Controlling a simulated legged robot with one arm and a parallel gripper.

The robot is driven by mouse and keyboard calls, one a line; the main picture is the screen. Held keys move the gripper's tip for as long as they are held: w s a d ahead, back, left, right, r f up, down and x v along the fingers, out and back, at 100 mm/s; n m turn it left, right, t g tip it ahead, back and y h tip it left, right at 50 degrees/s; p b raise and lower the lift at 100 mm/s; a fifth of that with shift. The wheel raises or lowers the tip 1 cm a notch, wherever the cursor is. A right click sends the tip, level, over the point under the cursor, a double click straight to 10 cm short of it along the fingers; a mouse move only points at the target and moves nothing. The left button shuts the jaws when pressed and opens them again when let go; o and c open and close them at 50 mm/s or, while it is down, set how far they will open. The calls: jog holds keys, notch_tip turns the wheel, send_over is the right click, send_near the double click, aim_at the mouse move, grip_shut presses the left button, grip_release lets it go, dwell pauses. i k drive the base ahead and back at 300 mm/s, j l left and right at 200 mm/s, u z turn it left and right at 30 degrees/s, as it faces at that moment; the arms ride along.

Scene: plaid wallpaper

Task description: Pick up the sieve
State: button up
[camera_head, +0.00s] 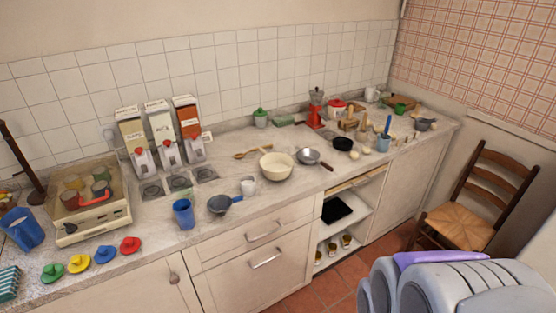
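A round grey mesh-like bowl with a blue handle, which looks like the sieve (220,205), lies on the counter near its front edge. Its handle points right and slightly back. A blue cup (183,213) stands close on its left and a white mug (248,186) stands just behind its handle on the right. A grey pan-like item with a dark handle (308,156) lies farther right. My gripper is not visible; only grey and purple parts of my own body show at the lower right.
A cream bowl (277,165) stands behind and right of the mug. Colored lids (104,254) and a scale-like appliance (88,203) are on the left. Dispensers (160,132) line the wall. An open shelf (340,225) is below the counter; a chair (468,205) stands right.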

aim_at(308, 156)
jog(key=i+z, duration=0.1)
jog(key=i, duration=0.5)
jog(key=i+j+z, duration=0.1)
jog(key=i, duration=0.5)
